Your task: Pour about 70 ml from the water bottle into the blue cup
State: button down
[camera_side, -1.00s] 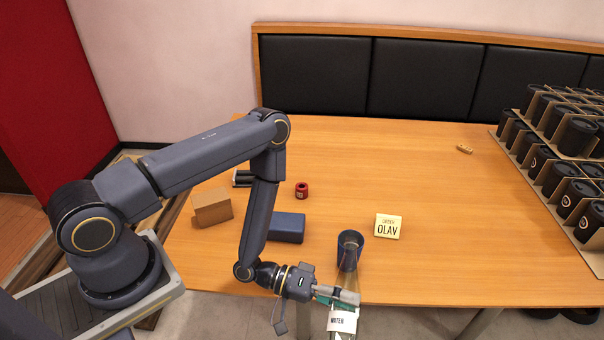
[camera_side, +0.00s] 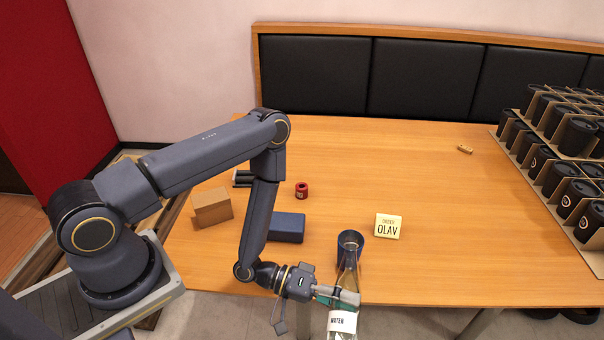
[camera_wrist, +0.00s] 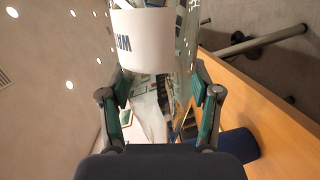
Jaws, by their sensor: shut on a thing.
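My gripper (camera_side: 338,296) is shut on the clear water bottle (camera_side: 342,322) near the table's front edge. In the wrist view, my gripper's fingers (camera_wrist: 160,108) stand on either side of the bottle, whose white label (camera_wrist: 142,42) reads upside down. In the side view, the bottle's neck overlaps the blue cup (camera_side: 360,252). I cannot tell the bottle's exact tilt or whether its mouth is over the cup. The cup stands on the table, partly behind the neck; its blue side shows in the wrist view (camera_wrist: 239,145). I see no clear stream, and the cup's contents are hidden.
An "OLAV" card (camera_side: 388,226) stands right of the cup. A blue box (camera_side: 287,228), a red item (camera_side: 301,190) and a cardboard box (camera_side: 212,207) are to the left. Trays of dark cups (camera_side: 562,165) fill the right side. The table's back middle is mostly clear.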

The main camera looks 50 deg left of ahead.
aim_at(348, 278)
jog(key=shift+f, duration=0.1)
jog(key=shift+d+f, duration=0.1)
jog(key=shift+f, duration=0.1)
jog(key=shift+w+f+m, duration=0.1)
jog(key=shift+f+m, duration=0.15)
jog(key=shift+m, duration=0.25)
jog(key=shift+w+a+f+m, duration=0.2)
jog(key=shift+a+f+m, duration=0.15)
jog(key=shift+m, duration=0.15)
jog(key=w+a+r+m, duration=0.1)
jog(key=w+r+m+y, duration=0.1)
jog(key=m, duration=0.1)
jog(key=shift+w+a+r+m+t, duration=0.1)
jog(key=shift+w+a+m+t, duration=0.05)
jog(key=shift+a+m+t, duration=0.2)
jog(key=shift+w+a+r+m, duration=0.1)
jog(key=shift+w+r+m, duration=0.05)
jog(key=shift+m, duration=0.3)
jog(key=m, duration=0.2)
jog(key=m+t+y, duration=0.1)
jog(key=shift+w+a+r, duration=0.2)
jog(key=shift+w+a, duration=0.05)
jog(key=shift+w, duration=0.05)
jog(key=shift+w+a+f+m+t, duration=0.1)
jog(key=shift+w+a+m+t, duration=0.15)
jog(key=shift+m, duration=0.45)
jog(key=shift+w+a+m+t, duration=0.1)
jog(key=shift+w+m+t, duration=0.1)
jog(key=shift+m, duration=0.5)
